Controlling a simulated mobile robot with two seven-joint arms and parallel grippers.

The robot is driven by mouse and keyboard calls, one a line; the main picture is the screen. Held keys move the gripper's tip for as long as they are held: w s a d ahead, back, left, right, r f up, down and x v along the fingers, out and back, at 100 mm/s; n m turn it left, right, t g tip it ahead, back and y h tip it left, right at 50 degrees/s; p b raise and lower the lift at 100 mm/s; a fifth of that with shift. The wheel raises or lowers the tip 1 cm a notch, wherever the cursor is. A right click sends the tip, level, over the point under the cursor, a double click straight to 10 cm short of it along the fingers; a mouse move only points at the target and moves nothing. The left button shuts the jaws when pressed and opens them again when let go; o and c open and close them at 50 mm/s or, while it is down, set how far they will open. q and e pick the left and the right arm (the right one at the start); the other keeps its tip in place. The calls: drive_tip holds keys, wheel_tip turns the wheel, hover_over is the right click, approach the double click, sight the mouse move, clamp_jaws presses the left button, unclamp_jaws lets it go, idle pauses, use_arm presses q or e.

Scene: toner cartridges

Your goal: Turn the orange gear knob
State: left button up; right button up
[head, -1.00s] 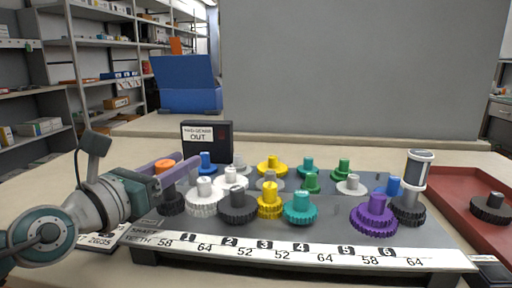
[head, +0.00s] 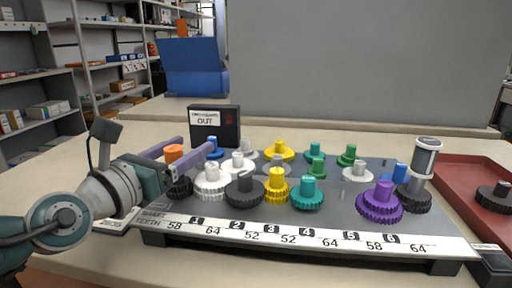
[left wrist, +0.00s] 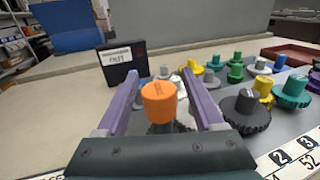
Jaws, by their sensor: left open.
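The orange gear knob (head: 174,154) stands upright on a dark gear at the left end of the grey gear board (head: 330,222). It also shows in the left wrist view (left wrist: 159,103), between the two purple fingers. My left gripper (head: 178,150) is open, with one finger on each side of the knob. In the left wrist view a gap shows between the knob and each finger (left wrist: 160,92). The dark gear under the knob is partly hidden by the gripper. My right gripper is not in view.
A white gear (head: 211,180) and a dark gear (head: 244,189) stand close to the right of the knob. A black box marked OUT (head: 215,126) stands behind. A red tray (head: 462,180) is at the right. Several coloured gears fill the board.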

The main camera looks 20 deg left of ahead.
sight(167, 157)
use_arm(q)
drive_tip(key=s, duration=0.5)
drive_tip(key=s+p, duration=0.1)
drive_tip(key=s, duration=0.3)
drive_tip(key=shift+s+a, duration=0.2)
drive_tip(key=shift+s, duration=0.15)
drive_tip(key=shift+r, duration=0.15)
drive_tip(key=s+a+r+n+g+y+p, duration=0.25)
drive_tip(key=r+n+y+p, duration=0.3)
drive_tip(key=n, duration=0.55)
drive_tip(key=s+a+r+n+g+y+p, duration=0.2)
drive_tip(key=s+r+n+g+y+p, duration=0.25)
drive_tip(key=n, duration=0.75)
drive_tip(key=s+d+r+n+g+h+p, duration=0.3)
drive_tip(key=s+d+n+g+h+p, duration=0.5)
drive_tip(key=s+d+n+p, duration=0.55)
wheel_tip(167, 157, up, 37)
drive_tip(key=d+m+h+p, duration=0.1)
drive_tip(key=m+p, duration=0.1)
drive_tip(key=p, duration=3.3)
drive_tip(key=shift+w+d+f+t, duration=0.2)
drive_tip(key=shift+w+d+t, duration=0.1)
drive_tip(key=shift+w, duration=0.1)
